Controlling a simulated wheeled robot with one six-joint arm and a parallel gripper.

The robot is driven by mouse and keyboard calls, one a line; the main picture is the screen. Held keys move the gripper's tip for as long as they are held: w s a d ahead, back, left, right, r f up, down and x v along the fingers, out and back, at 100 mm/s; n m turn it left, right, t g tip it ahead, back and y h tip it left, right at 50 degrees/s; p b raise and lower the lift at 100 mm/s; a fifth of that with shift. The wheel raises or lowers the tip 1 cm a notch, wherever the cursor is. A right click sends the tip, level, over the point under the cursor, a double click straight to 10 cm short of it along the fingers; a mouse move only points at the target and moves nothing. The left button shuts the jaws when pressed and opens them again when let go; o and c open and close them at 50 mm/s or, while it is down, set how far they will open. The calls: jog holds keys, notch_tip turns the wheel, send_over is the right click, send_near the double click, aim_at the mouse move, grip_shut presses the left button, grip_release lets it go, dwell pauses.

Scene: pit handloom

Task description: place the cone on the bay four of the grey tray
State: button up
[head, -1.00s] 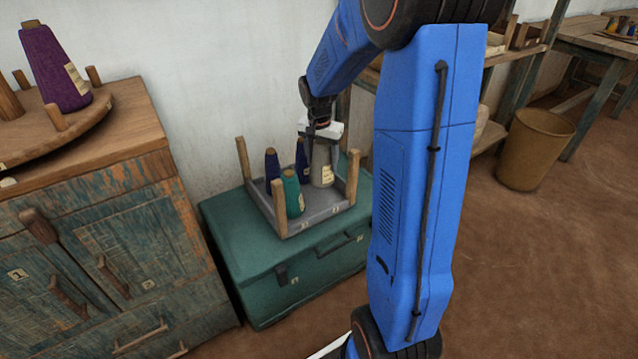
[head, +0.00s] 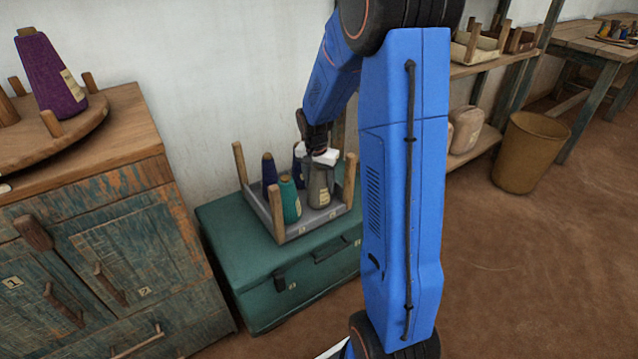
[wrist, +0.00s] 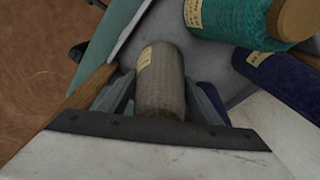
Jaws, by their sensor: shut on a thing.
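A grey-brown yarn cone (head: 319,187) with a pale label is between the fingers of my gripper (head: 318,153), which is shut on it. The cone is over or in the right part of the grey tray (head: 293,231); I cannot tell whether its base touches the floor. In the wrist view the same cone (wrist: 159,82) lies between both fingers. A teal cone (head: 289,199) stands in the tray's front left part. A dark blue cone (head: 269,171) stands behind it, and another dark cone (head: 299,163) stands at the back, partly hidden by my gripper.
The tray has wooden corner posts (head: 277,214) and sits on a green chest (head: 265,285). A worn cabinet (head: 130,215) at left carries a round board with a purple cone (head: 50,75). A brown bin (head: 530,152) and shelves stand at right.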

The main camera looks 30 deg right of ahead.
jog(key=o, duration=1.2)
jog(key=r, duration=0.7)
jog(key=a+r, duration=0.1)
jog(key=r, duration=0.3)
jog(key=shift+s, duration=0.35)
jog(key=shift+s+a+r, duration=0.1)
jog(key=shift+a+r, duration=0.1)
jog(key=shift+r, duration=0.35)
jog(key=s+a+r+n+t, duration=0.1)
jog(key=s+a+r+n, duration=0.3)
jog(key=s, duration=0.3)
jog(key=s+a+r+n+t, duration=0.1)
jog(key=s+a+r+n, duration=0.1)
jog(key=s+a+r, duration=0.4)
jog(key=s+a+n, duration=0.1)
jog(key=s, duration=0.4)
jog(key=s+a+f+n+t, duration=0.1)
jog(key=s+a+n, duration=0.1)
jog(key=s, duration=0.4)
jog(key=s+a+f+n+t+y, duration=0.1)
jog(key=s+n, duration=0.1)
jog(key=s, duration=0.3)
jog(key=shift+s+a, duration=0.3)
jog(key=shift+a, duration=0.1)
